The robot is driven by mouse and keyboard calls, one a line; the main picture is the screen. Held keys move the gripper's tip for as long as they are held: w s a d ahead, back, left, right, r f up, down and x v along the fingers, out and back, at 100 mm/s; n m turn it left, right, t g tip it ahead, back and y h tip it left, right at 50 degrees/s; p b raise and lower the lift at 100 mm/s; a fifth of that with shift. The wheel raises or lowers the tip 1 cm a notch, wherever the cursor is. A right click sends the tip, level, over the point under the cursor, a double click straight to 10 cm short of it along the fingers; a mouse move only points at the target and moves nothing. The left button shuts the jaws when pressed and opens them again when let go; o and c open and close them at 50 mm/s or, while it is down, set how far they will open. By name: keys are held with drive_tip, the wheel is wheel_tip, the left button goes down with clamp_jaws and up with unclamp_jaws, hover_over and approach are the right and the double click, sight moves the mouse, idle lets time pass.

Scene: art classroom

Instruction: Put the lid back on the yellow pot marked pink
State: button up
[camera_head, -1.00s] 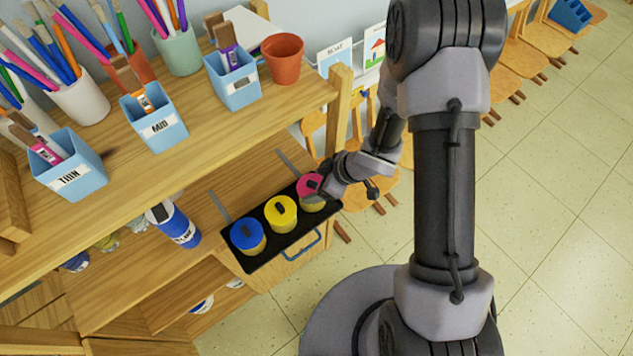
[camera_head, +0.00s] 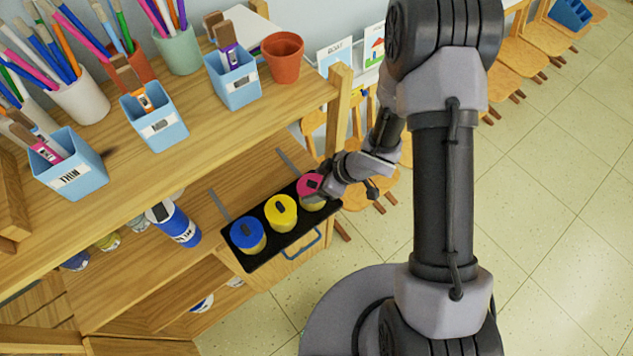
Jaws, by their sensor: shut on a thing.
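Three yellow pots stand in a row on a black tray (camera_head: 268,257). The left pot has a blue lid (camera_head: 246,232), the middle one a yellow lid (camera_head: 281,209). The right pot (camera_head: 314,203) has a pink lid (camera_head: 308,186) at its top. My gripper (camera_head: 321,184) is at the right pot, shut on the pink lid; its fingers are small and partly hidden by my wrist. The lid is over the pot's mouth; I cannot tell whether it is fully seated.
The wooden shelf top (camera_head: 200,135) above carries blue brush boxes and a terracotta pot (camera_head: 284,57). Open tiled floor lies to the right.

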idle(0.4)
drive_tip(key=o, duration=1.3)
drive_tip(key=shift+o, duration=0.2)
wheel_tip(320, 180, up, 7)
drive_tip(key=p, duration=0.7)
drive_tip(key=shift+r, duration=0.1)
clamp_jaws()
drive_tip(key=shift+f, duration=0.3)
